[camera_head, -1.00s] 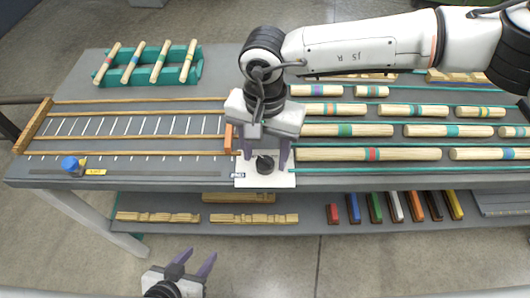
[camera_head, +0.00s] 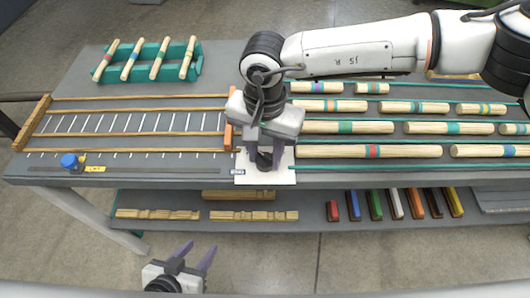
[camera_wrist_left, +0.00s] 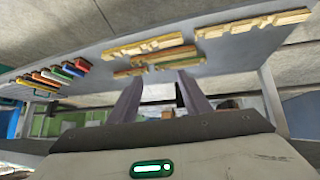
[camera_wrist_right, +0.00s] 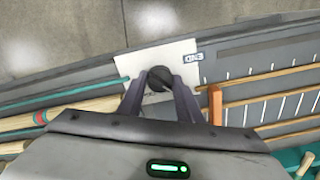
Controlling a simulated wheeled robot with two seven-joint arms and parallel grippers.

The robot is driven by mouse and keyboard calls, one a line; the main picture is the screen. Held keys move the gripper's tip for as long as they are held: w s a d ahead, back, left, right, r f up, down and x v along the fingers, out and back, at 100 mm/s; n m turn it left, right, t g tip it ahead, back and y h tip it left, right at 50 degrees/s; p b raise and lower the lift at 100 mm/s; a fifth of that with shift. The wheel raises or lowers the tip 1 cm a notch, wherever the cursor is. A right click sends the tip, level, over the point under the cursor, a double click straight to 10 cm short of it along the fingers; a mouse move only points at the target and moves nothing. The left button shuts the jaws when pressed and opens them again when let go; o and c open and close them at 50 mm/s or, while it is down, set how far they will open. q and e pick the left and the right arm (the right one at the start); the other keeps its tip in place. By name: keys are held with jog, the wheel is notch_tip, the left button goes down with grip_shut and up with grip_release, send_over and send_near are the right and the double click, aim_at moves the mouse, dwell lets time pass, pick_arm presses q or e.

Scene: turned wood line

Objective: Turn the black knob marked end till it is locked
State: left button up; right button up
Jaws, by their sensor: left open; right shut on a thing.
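The black knob (camera_head: 264,160) sits on a white plate (camera_head: 245,177) at the front edge of the bench. A small label (camera_head: 237,172) lies at the plate's left; in the right wrist view it reads END (camera_wrist_right: 194,57). My right gripper (camera_head: 264,158) points down over the plate, its fingers on both sides of the knob and shut on it. In the right wrist view the knob (camera_wrist_right: 159,78) lies between the fingertips. I cannot tell how far the knob is turned. My left gripper (camera_head: 193,256) is open and empty, low in front of the bench.
A blue knob (camera_head: 70,161) stands on a slotted track at the left, beside a yellow tag. Banded wooden rods (camera_head: 345,128) lie in rows at the right. A teal rack (camera_head: 150,72) holds more rods. The lower shelf holds coloured blocks (camera_head: 375,207) and turned wood pieces (camera_head: 253,216).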

jog(key=m+b, duration=0.4)
jog(key=b, duration=0.1)
jog(key=shift+f, duration=0.25)
jog(key=shift+m+b, duration=0.5)
jog(key=shift+m, duration=0.1)
jog(key=m+b, duration=0.3)
jog(key=shift+m, duration=0.3)
jog(key=shift+m+b, duration=0.9)
jog(key=shift+b, duration=0.05)
jog(key=shift+r+m+b, duration=0.1)
jog(key=shift+m+b, duration=0.55)
jog(key=shift+m, duration=0.35)
jog(key=shift+m+b, duration=0.8)
jog(key=shift+m, duration=0.4)
pick_arm(q)
notch_tip(320, 180, down, 12)
jog(key=d+b, duration=0.1)
jog(key=shift+w+d+r, duration=0.2)
jog(key=shift+w+d, duration=0.15)
pick_arm(e)
jog(key=shift+r+m, duration=0.2)
jog(key=shift+m, duration=1.1)
pick_arm(q)
jog(key=shift+w, duration=0.15)
